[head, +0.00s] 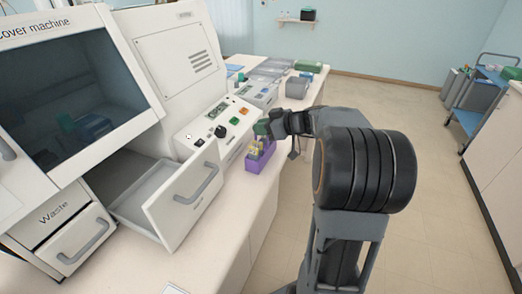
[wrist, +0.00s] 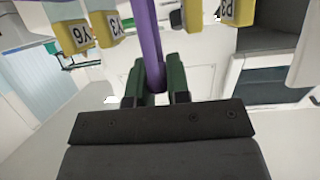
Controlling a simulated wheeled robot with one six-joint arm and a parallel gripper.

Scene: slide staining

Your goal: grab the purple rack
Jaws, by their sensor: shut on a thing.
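The purple rack (head: 260,157) is at the right edge of the white bench, in front of the machine's control panel. It holds several yellow-labelled slides. My gripper (head: 263,128) is at the top of the rack. In the wrist view my gripper's two dark green fingers (wrist: 161,88) are shut on the purple rack's handle bar (wrist: 152,45). Yellow labels (wrist: 73,34) with dark numbers hang on both sides of the bar. The rack's underside is not clear, so I cannot tell whether it touches the bench.
An open white drawer (head: 180,200) juts out to the left of the rack. The cover machine (head: 75,85) stands behind it, with a waste drawer (head: 75,235) below. Trays and boxes (head: 270,72) lie farther along the bench. The floor to the right is clear up to a blue cart (head: 480,95).

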